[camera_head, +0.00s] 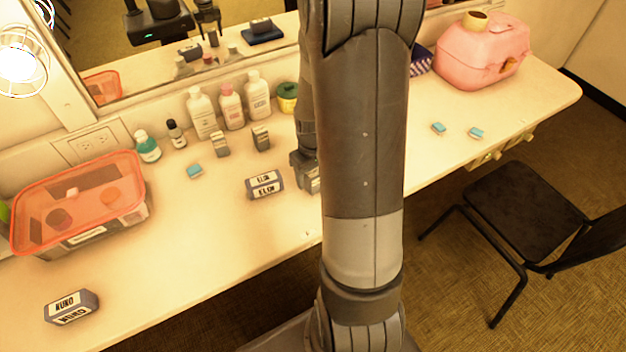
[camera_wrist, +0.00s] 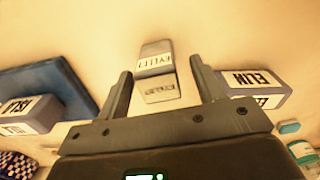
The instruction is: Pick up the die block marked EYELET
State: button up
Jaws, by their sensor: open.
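The die block marked EYELET (camera_wrist: 156,68) shows in the wrist view as a grey block with white label faces, lying on the pale counter. It sits ahead of my gripper (camera_wrist: 160,66), in the gap between the two spread fingers. The fingers are open, and I see no clear contact with the block. How high they are above it I cannot tell. In the head view my arm hides most of the gripper, and I cannot make out the EYELET block there.
The ELIN block (camera_head: 265,185) lies close by; it is right of the fingers in the wrist view (camera_wrist: 255,85). An ISLA block (camera_wrist: 28,116) is at a blue tray (camera_wrist: 66,82). A red-lidded container (camera_head: 80,190), bottles (camera_head: 231,105) and a pink case (camera_head: 483,55) stand around. The front counter is mostly clear.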

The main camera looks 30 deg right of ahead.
jog(key=shift+f, duration=1.4)
jog(key=c, duration=1.2)
